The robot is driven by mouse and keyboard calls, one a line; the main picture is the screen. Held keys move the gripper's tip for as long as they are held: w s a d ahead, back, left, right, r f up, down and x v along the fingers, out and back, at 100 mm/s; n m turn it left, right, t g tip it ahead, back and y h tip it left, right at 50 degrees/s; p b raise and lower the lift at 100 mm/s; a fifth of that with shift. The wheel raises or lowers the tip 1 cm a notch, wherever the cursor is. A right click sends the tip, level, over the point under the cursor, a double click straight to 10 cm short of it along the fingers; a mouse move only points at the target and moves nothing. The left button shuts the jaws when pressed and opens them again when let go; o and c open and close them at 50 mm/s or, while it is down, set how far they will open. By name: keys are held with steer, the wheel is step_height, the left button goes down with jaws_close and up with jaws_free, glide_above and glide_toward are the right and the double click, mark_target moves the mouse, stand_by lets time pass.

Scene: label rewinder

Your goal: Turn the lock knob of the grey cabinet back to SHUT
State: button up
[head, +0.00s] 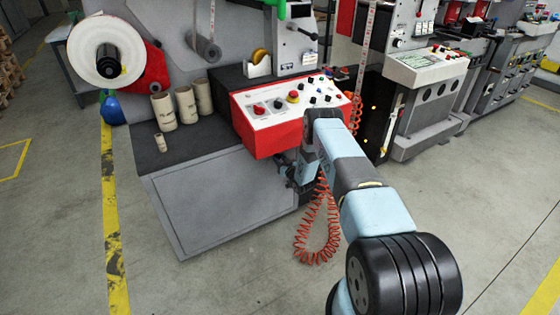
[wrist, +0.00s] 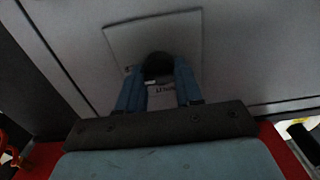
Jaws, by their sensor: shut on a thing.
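The grey cabinet (head: 220,205) stands below the red control console in the head view. Its grey face with a square plate (wrist: 122,42) fills much of the dark wrist view. The dark round lock knob (wrist: 157,64) sits on that plate, with part of a printed label below it that I cannot read. My gripper (wrist: 158,75) has its two blue fingers on either side of the knob and is shut on it. In the head view my gripper (head: 284,172) is at the cabinet's right part, under the console, and the knob is hidden. I cannot tell the knob's setting.
The red control console (head: 270,147) overhangs close above my gripper. A coiled orange hose (head: 318,240) hangs beside my arm. Cardboard cores (head: 186,105) stand on the dark top at the left. The floor in front of the cabinet is clear.

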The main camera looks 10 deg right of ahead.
steer(key=c, duration=0.4)
steer(key=shift+o, duration=0.2)
steer(key=shift+n, duration=0.4)
steer(key=n, duration=0.2)
steer(key=shift+n, duration=0.4)
steer(key=n, duration=1.4)
steer(key=shift+s+a+f, duration=0.15)
steer(key=shift+a+f, duration=0.15)
steer(key=shift+a+n, duration=0.1)
steer(key=shift+n, duration=0.2)
